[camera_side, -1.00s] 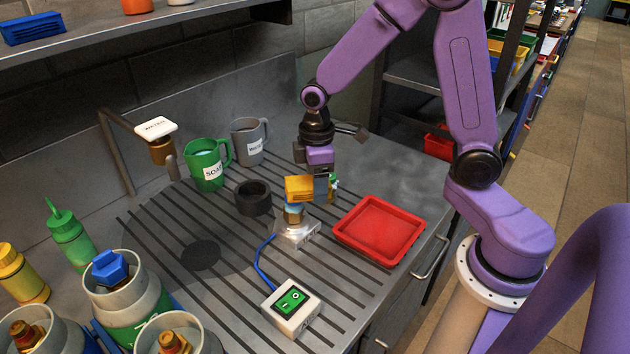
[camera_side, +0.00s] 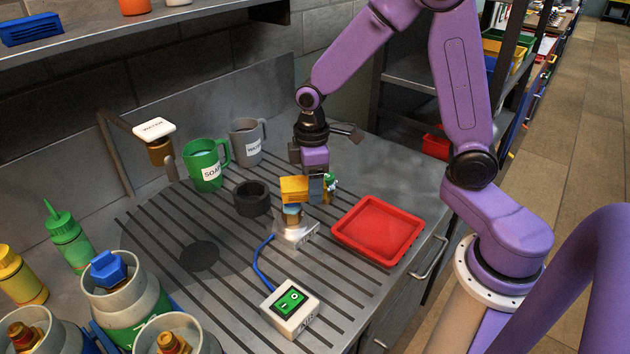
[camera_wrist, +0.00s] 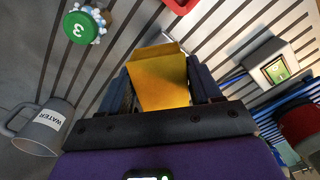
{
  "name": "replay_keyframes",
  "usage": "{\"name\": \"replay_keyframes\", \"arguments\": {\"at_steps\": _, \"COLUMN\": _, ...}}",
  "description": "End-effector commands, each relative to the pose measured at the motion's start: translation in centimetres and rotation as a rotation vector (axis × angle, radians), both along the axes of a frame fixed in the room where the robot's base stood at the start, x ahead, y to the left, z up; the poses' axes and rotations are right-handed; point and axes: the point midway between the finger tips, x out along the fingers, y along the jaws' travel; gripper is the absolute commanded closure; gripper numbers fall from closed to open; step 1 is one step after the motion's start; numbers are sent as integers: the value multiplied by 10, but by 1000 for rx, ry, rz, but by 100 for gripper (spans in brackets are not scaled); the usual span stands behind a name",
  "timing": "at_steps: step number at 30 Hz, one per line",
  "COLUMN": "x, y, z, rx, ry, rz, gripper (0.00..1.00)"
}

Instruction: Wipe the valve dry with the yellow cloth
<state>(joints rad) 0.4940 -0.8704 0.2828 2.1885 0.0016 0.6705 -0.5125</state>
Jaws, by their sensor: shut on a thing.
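My gripper (camera_side: 313,184) is shut on the yellow cloth (camera_side: 294,189), which hangs to its left in the side view. In the wrist view the cloth (camera_wrist: 160,80) fills the gap between the fingers. A green-capped piece that looks like the valve (camera_side: 330,184) stands just right of the gripper. The wrist view shows its cap (camera_wrist: 80,27) marked 3, with whitish and bluish bits around it, apart from the cloth. Below the cloth, a clear-based stand (camera_side: 298,236) has a pale blue and brass top. I cannot tell whether the cloth touches it.
A red tray (camera_side: 378,229) lies to the right. A black ring (camera_side: 252,198), green soap mug (camera_side: 207,166) and grey water mug (camera_side: 245,142) stand to the left. A switch box (camera_side: 291,308) with a blue hose is in front.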

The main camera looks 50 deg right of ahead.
Motion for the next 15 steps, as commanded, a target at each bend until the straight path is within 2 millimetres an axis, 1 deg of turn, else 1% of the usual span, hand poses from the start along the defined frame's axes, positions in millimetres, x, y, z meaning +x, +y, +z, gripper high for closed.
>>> {"name": "replay_keyframes", "arguments": {"at_steps": 15, "x": -11, "y": -14, "z": -2, "rx": 0, "ry": 0, "rz": -2, "gripper": 72}}
